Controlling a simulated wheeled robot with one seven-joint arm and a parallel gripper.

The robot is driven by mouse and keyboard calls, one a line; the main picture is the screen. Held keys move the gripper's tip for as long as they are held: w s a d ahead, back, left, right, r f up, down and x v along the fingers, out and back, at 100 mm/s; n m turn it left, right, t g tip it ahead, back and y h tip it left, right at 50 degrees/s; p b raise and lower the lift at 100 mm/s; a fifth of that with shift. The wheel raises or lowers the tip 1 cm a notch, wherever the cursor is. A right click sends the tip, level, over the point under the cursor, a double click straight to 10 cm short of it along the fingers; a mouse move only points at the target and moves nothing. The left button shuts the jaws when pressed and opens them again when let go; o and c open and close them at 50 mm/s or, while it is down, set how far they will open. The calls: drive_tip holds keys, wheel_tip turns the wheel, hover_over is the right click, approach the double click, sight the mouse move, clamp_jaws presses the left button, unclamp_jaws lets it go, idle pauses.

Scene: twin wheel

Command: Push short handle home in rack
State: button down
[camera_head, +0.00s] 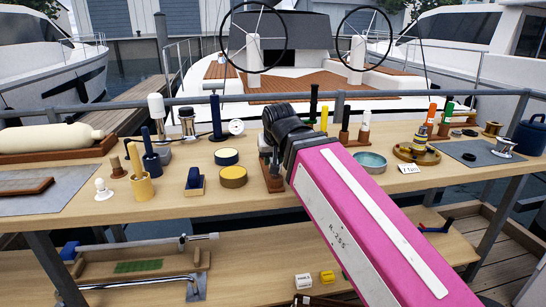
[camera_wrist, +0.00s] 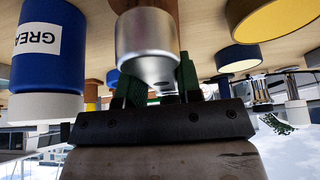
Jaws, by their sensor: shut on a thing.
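My gripper (camera_head: 268,158) is over the middle of the bench, at the end of my pink arm. A brown wooden base, apparently the rack (camera_head: 273,180), stands below the gripper in the head view. The dark wrist hides most of the handle and rack there. I cannot tell how deep the handle sits in the rack.
A blue grease tube (camera_wrist: 48,50) stands close in the wrist view.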

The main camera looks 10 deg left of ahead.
drive_tip(key=shift+f, duration=0.65)
drive_tip(key=c, duration=0.7)
unclamp_jaws()
drive_tip(key=shift+v, duration=5.4)
drive_tip(key=shift+s, duration=0.1)
